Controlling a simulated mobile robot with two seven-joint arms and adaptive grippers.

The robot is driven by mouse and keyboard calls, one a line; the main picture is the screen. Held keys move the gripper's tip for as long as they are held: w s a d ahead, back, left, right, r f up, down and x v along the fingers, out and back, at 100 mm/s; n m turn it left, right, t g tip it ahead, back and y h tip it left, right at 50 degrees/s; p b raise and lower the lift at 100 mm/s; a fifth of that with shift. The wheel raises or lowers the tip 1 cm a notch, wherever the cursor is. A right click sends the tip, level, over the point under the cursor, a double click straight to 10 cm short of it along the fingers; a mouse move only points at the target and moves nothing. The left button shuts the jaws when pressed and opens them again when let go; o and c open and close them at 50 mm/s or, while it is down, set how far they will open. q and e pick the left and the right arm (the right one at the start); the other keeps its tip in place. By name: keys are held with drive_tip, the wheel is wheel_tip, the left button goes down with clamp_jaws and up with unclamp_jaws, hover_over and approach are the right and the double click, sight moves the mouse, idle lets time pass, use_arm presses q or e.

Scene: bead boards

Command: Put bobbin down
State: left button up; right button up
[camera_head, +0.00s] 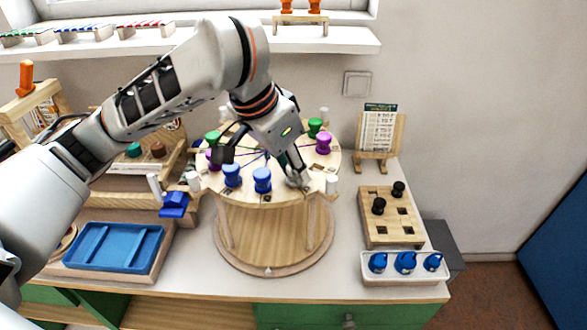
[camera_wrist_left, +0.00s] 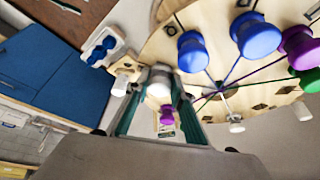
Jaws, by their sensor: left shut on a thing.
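My left gripper (camera_head: 297,177) reaches down at the front right of a round wooden bobbin stand (camera_head: 270,197). In the left wrist view its fingers (camera_wrist_left: 159,82) are closed on a pale bobbin (camera_wrist_left: 158,91). That bobbin is mostly hidden by the fingers, and I cannot tell whether it touches the board. Two blue bobbins, one (camera_head: 232,175) and another (camera_head: 262,180), stand left of the gripper. A purple bobbin (camera_head: 323,143) and a green bobbin (camera_head: 315,127) stand behind it. Another purple bobbin (camera_head: 213,158) and green bobbin (camera_head: 212,138) stand at the left. My right gripper is not in view.
White pegs, one of them here (camera_head: 331,184), edge the round top. A wooden board (camera_head: 392,228) with black pieces and a white tray (camera_head: 407,277) with blue pieces are at the right. A blue tray (camera_head: 113,248) lies at the left. The front table strip is clear.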

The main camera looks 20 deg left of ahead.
use_arm(q)
drive_tip(key=o, duration=1.1)
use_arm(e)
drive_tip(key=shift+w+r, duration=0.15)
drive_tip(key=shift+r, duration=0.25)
use_arm(q)
drive_tip(key=shift+r, duration=0.1)
drive_tip(key=p+v, duration=0.2)
drive_tip(key=v, duration=1)
drive_tip(key=shift+p, duration=0.3)
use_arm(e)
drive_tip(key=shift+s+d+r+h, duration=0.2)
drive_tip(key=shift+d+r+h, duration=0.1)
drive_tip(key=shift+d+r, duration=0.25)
use_arm(q)
drive_tip(key=shift+d, duration=0.1)
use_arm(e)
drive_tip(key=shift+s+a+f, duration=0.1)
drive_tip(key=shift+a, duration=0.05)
